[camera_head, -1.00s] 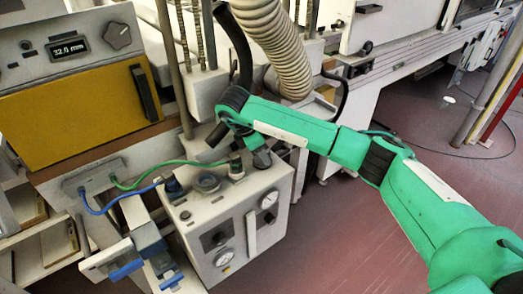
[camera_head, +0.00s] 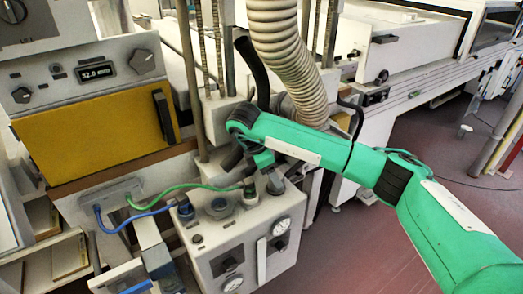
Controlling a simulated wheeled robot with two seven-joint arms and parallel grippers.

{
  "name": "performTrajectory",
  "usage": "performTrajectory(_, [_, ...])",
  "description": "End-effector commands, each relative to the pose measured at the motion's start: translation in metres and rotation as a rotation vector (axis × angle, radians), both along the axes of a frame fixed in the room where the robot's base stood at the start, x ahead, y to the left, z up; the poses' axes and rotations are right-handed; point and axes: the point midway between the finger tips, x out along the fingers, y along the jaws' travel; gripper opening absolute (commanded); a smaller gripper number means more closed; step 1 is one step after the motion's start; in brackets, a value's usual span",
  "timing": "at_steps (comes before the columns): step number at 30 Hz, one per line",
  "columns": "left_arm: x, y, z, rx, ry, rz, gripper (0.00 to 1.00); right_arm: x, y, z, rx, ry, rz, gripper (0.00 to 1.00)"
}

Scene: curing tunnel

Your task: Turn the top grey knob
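A round grey knob (camera_head: 219,206) stands on the top face of the white box unit (camera_head: 205,240), beside the blue and green hose fittings. My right gripper (camera_head: 274,182), on the green arm from the right, points down near the box's back right top corner, apart from the round knob. Its fingers are small and partly hidden, so their opening is unclear. My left gripper is out of view.
A green hose (camera_head: 180,189) and a blue hose (camera_head: 135,221) run to fittings on the box top. A ribbed beige duct (camera_head: 281,50) and a black hose (camera_head: 252,70) hang behind my wrist. Open red floor (camera_head: 345,245) lies right of the box.

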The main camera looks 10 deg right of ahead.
Motion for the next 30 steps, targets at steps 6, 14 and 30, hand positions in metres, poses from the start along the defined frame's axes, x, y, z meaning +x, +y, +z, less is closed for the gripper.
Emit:
performTrajectory(6, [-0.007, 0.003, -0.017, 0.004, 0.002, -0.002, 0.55, 0.000, 0.017, 0.044, -0.002, -0.006, 0.001, 0.64])
performTrajectory(14, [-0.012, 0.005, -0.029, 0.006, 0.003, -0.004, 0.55, -0.001, 0.034, 0.082, -0.001, -0.003, 0.001, 0.64])
performTrajectory(30, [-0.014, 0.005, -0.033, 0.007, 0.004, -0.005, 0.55, -0.002, 0.040, 0.096, 0.000, 0.000, -0.001, 0.64])
